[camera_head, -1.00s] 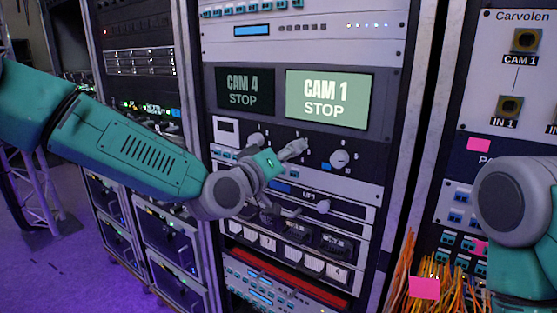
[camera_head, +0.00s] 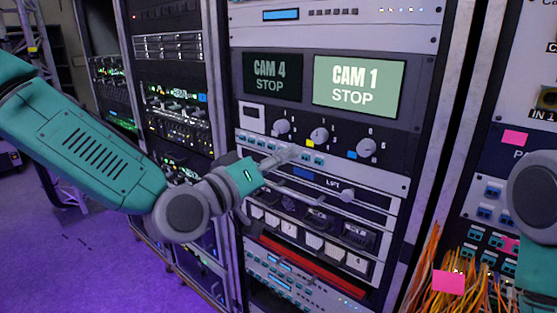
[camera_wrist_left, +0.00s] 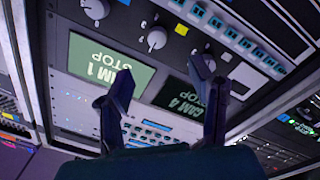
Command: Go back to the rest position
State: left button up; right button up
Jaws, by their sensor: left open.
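My left gripper (camera_head: 282,158) is in front of the equipment rack, just below the row of grey knobs. In the left wrist view the left gripper (camera_wrist_left: 161,78) has its two dark fingers spread apart with nothing between them. The knob panel has a left knob (camera_head: 282,127), a middle knob (camera_head: 320,135) and a right knob (camera_head: 366,147). Above it, a dark screen (camera_head: 272,76) reads CAM 4 STOP and a lit green screen (camera_head: 358,86) reads CAM 1 STOP. Part of my right arm shows at the right edge; its gripper is out of view.
Drawer units and a red strip (camera_head: 310,267) lie below the knobs. Orange cables (camera_head: 430,265) and pink notes (camera_head: 448,282) are at the lower right. Another rack (camera_head: 175,95) stands left. The purple floor (camera_head: 90,260) at lower left looks clear.

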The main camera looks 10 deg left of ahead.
pick_arm(q)
jog(key=s+a+f+g+y, duration=0.15)
jog(key=s+f, duration=0.25)
jog(key=f, duration=0.5)
jog(key=s+a+f+m+g+y, duration=0.1)
jog(key=s+a+f+g, duration=0.2)
jog(key=f, duration=0.7)
jog(key=s+f+g+y, duration=0.25)
jog(key=s+f, duration=0.25)
jog(key=f, duration=0.4)
jog(key=s+a+f+g+y, duration=0.25)
jog(key=s+a+f, duration=0.25)
jog(key=s, duration=0.3)
jog(key=s+a+f+m+g+y, duration=0.1)
jog(key=s+a+f+g, duration=0.2)
jog(key=s+a+f, duration=0.3)
jog(key=s+a+f+g+y, duration=0.1)
jog(key=s+a+f+g, duration=0.25)
jog(key=s, duration=0.55)
notch_tip(320, 180, down, 18)
jog(key=t+b, duration=0.1)
jog(key=b, duration=1.6)
jog(key=shift+a+b, duration=0.4)
jog(key=shift+r, duration=0.1)
